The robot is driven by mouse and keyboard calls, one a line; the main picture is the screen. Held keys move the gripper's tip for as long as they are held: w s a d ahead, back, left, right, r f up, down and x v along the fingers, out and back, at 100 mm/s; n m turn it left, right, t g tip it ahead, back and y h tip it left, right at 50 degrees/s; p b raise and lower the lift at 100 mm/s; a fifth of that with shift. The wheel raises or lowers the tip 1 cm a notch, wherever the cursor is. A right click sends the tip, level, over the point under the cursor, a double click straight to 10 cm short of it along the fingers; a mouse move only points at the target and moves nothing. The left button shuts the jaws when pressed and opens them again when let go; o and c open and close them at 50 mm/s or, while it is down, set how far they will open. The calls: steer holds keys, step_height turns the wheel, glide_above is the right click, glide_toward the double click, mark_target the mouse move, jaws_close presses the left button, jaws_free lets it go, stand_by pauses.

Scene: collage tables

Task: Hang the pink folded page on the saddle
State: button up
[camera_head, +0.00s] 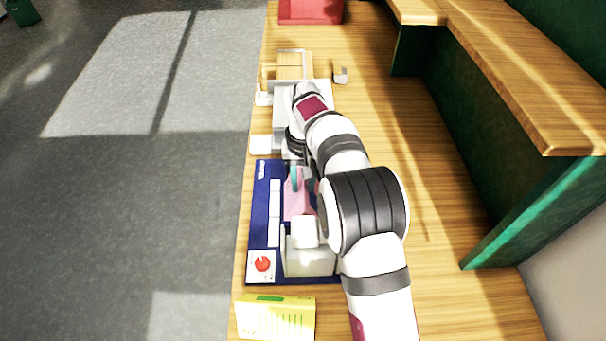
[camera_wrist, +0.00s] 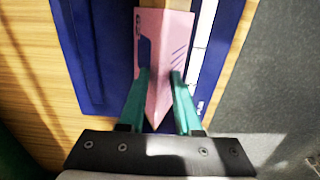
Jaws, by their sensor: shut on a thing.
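The pink folded page (camera_wrist: 160,60) is in the middle of the wrist view, with a crease running along its length and dark printed marks on its faces. My gripper (camera_wrist: 162,88) has its two teal fingers closed in on either side of the page's near part, shut on it. In the head view the page (camera_head: 297,207) lies over the blue mat, and my gripper (camera_head: 302,182) is at its far end, partly hidden by my arm. I cannot clearly make out the saddle. Whether the page touches anything beneath it cannot be told.
The blue mat (camera_head: 261,205) carries a white strip (camera_head: 274,213), a pale block-like piece (camera_head: 308,262) and a card with a red disc (camera_head: 262,265). A wooden framed piece (camera_head: 294,66) stands farther off. A green wall (camera_head: 490,150) bounds the right.

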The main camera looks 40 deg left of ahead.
steer(key=o, duration=1)
step_height(320, 180, up, 6)
steer(key=shift+f, duration=0.1)
stand_by(0.6)
